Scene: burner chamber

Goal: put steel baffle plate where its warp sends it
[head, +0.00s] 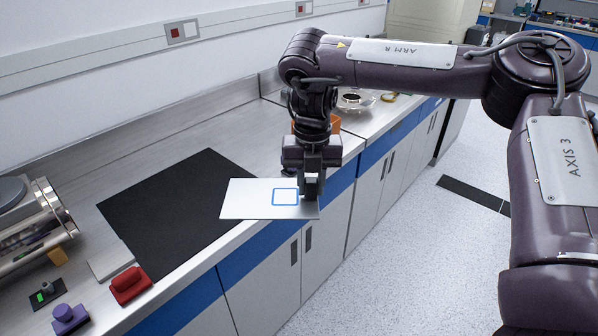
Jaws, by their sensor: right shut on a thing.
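The steel baffle plate (245,207) is a flat light-grey sheet with a blue square outline near its right part. My right gripper (310,193) is shut on the plate's right edge and holds it about level. The plate is over the counter's front edge, partly overlapping the black mat (170,210) in the picture. I cannot make out any warp in the plate from this view. My left gripper is not in view.
A shiny metal cylinder (30,225) lies at the left. A grey slab (110,258), a red block (130,285) and a purple knobbed block (68,318) are near it. An orange object (335,124) and a round metal part (352,99) sit behind my right arm.

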